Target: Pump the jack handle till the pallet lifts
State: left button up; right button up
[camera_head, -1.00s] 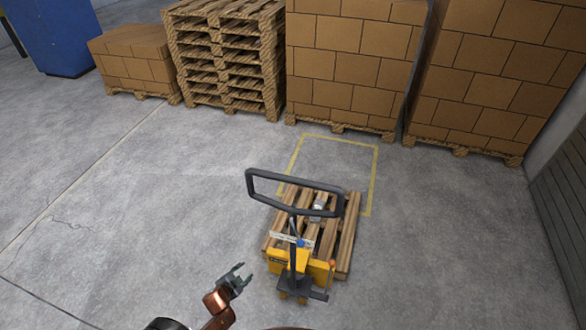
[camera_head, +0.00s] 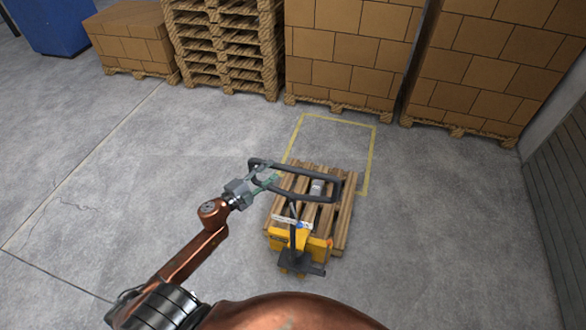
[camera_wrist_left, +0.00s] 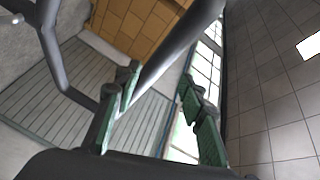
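The yellow pallet jack (camera_head: 285,241) stands on the floor with its forks hidden under a wooden pallet (camera_head: 344,215). Its dark loop handle (camera_head: 318,201) rises above the pallet, tilted. My left gripper (camera_head: 265,179) is at the left end of the handle loop. In the left wrist view the two green fingers of my left gripper (camera_wrist_left: 160,98) are spread apart. A handle bar (camera_wrist_left: 165,57) runs diagonally across the space between them; I cannot tell whether they touch it. Whether the pallet is clear of the floor is too small to tell. My right gripper is not in view.
A yellow floor outline (camera_head: 371,160) lies just behind the pallet. Pallets stacked with boxes (camera_head: 340,60) and a stack of empty pallets (camera_head: 226,50) stand along the back. A grey ribbed wall or shutter (camera_head: 555,200) is at the right. The floor at left is clear.

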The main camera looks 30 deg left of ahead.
aim_at(293, 169)
pick_arm(q)
jog(key=m+h, duration=0.1)
jog(key=m, duration=0.1)
jog(key=d+m+h, duration=0.1)
jog(key=shift+w+r+g+h, duration=0.2)
jog(key=shift+r+g+h, duration=0.1)
jog(key=shift+g, duration=0.1)
jog(key=shift+d+m+g+h, duration=0.35)
jog(key=shift+m+g+h, duration=0.2)
jog(key=shift+m, duration=0.35)
jog(key=shift+s+d+f+m+g+h, duration=0.25)
jog(key=shift+m+g+h, duration=0.25)
jog(key=shift+m, duration=0.3)
jog(key=p+x, duration=0.2)
jog(key=x, duration=0.4)
jog(key=shift+w+d, duration=0.1)
jog(key=shift+d, duration=0.1)
jog(key=shift+w+d+f, duration=0.15)
jog(key=shift+w+d, duration=0.25)
jog(key=shift+w, duration=0.15)
jog(key=shift+c, duration=0.3)
grip_shut()
